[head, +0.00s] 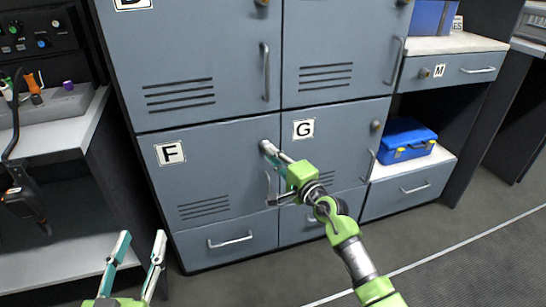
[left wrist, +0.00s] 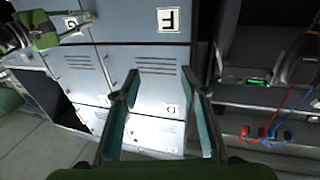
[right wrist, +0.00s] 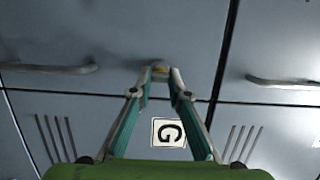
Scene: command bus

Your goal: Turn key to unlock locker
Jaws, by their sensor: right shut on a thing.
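Locker F (head: 205,172) is a blue-grey door with an F label, a slotted vent and a handle on its right side; it is shut. My right gripper (head: 268,148) reaches its upper right corner, where the other doors have a round lock. In the right wrist view my right gripper's fingertips (right wrist: 161,72) are closed around a small brass-coloured key or lock piece (right wrist: 160,68). The fingers hide most of it, so its turn angle cannot be told. My left gripper (head: 142,240) is open and empty, low in front of the lockers; its spread fingers also show in the left wrist view (left wrist: 160,76).
Locker G (head: 335,150) is shut beside F, with its own lock (head: 376,125). A drawer (head: 230,240) lies below F. A blue toolbox (head: 405,140) sits on a shelf at right. A desk with cables and a handset (head: 25,205) stands at left. The floor in front is clear.

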